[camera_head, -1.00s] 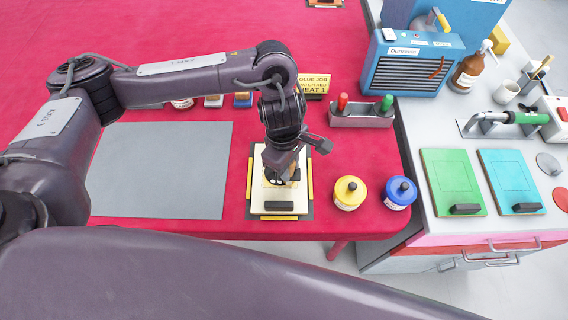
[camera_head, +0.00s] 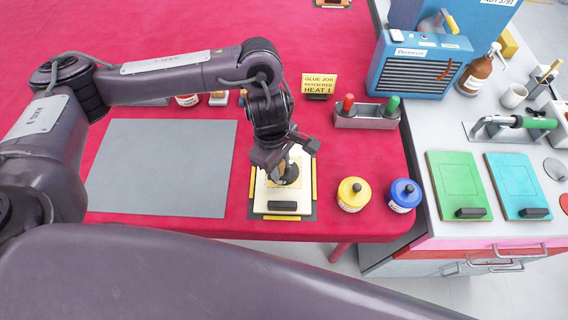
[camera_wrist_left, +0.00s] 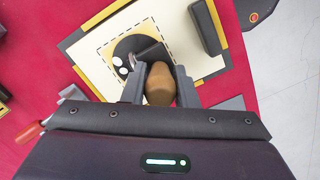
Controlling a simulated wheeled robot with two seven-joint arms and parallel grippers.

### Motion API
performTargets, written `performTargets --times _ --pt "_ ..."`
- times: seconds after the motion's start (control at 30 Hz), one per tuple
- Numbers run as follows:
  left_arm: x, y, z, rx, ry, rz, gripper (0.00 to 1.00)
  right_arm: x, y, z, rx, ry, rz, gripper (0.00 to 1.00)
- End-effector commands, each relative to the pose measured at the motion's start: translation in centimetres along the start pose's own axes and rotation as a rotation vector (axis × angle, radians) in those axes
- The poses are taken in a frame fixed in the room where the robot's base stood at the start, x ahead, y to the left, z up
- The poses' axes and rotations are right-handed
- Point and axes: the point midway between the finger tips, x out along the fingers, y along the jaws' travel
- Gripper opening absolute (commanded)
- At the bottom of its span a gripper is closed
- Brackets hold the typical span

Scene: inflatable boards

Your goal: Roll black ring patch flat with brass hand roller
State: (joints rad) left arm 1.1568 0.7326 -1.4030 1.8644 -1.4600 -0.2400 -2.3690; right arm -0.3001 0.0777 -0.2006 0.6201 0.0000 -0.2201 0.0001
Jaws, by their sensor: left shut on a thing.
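My left gripper (camera_head: 284,160) is shut on the brown handle (camera_wrist_left: 160,84) of the hand roller, above the cream board (camera_head: 270,205). In the left wrist view the handle sits between the two fingers (camera_wrist_left: 160,90). A dark roller part (camera_wrist_left: 152,54) shows just beyond the fingertips, over the patch. The black ring patch (camera_wrist_left: 126,46) lies on the board inside a dashed square, with white spots on it. Part of the patch (camera_head: 291,176) shows beside the gripper in the head view. Contact between roller and patch is hard to tell. My right gripper is not in view.
A black bar (camera_head: 283,206) lies on the board's near edge. Yellow (camera_head: 352,195) and blue (camera_head: 402,196) pots stand to the right. A tray (camera_head: 366,118) holds red- and green-handled tools behind. A grey mat (camera_head: 165,170) lies left. Green (camera_head: 458,185) and blue boards lie on the side bench.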

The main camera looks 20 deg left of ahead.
Motion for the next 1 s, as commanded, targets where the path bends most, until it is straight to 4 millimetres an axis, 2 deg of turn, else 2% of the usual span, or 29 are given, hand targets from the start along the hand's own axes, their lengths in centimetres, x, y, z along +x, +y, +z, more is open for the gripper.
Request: performTargets --times 0.43,1.0 --pt "-0.2 -1.0 -1.3 0.000 0.000 -0.001 0.08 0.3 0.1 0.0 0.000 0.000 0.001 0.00" --pt "0.1 0.1 0.2 0.000 0.001 -0.001 0.08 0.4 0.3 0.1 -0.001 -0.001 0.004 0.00"
